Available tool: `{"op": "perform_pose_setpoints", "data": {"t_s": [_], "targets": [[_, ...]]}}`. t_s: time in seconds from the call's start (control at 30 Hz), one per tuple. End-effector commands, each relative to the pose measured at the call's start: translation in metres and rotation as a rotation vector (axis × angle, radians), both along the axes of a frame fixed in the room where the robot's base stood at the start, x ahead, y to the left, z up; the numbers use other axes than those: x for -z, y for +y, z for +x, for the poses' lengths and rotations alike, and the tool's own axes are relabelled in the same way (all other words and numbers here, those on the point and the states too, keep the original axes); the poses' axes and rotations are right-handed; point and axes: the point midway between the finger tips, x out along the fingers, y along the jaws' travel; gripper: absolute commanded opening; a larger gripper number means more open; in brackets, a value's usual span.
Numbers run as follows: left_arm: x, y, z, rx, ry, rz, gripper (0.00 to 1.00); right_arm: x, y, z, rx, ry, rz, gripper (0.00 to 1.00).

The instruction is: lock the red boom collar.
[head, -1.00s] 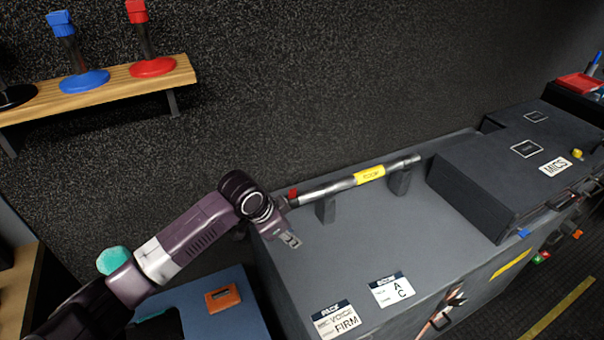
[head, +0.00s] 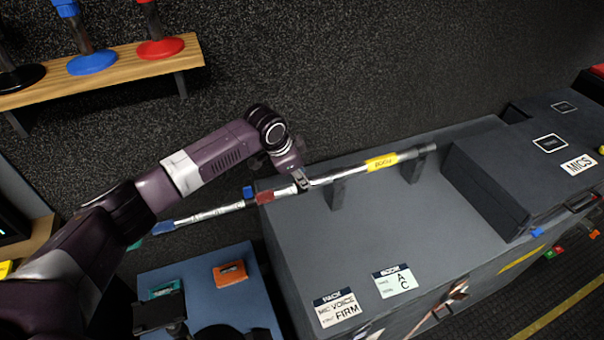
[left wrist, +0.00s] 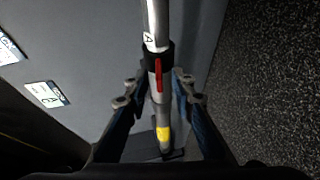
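The boom pole (head: 215,211) lies across a dark case, silver with several coloured marks. The red collar (head: 265,197) is on it near the case's left edge, with a blue piece (head: 248,192) just left of it. My left gripper (head: 300,180) is at the pole, just right of the red collar. In the left wrist view, a black collar with a red lever (left wrist: 158,74) sits on the pole, the lever lying along it. The open fingers of my left gripper (left wrist: 158,92) stand either side of the pole with gaps. My right gripper is not visible.
Two cradles (head: 338,194) hold the pole above the case (head: 300,260). A raised case (head: 490,185) stands to the right. A wooden shelf (head: 110,78) with blue and red stands is at upper left. A blue surface (head: 200,262) with an orange item (head: 230,273) is below the pole's left part.

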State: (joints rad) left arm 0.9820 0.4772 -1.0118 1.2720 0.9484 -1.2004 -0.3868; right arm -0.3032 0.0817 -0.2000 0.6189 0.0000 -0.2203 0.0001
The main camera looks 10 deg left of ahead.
Motion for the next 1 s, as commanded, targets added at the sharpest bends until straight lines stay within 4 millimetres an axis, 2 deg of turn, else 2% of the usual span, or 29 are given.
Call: {"op": "perform_pose_setpoints", "data": {"t_s": [0.33, 0.57, 1.0], "targets": [[0.0056, -0.0010, 0.0017, 0.000, 0.000, 0.000, 0.23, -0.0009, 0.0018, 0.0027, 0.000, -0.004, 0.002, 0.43], [0.0054, -0.0009, 0.0017, 0.000, 0.000, 0.000, 0.00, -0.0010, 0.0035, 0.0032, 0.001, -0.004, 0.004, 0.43], [0.0045, 0.0029, 0.0071, -0.009, 0.061, -0.038, 0.00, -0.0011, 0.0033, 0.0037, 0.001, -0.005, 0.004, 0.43]]}}
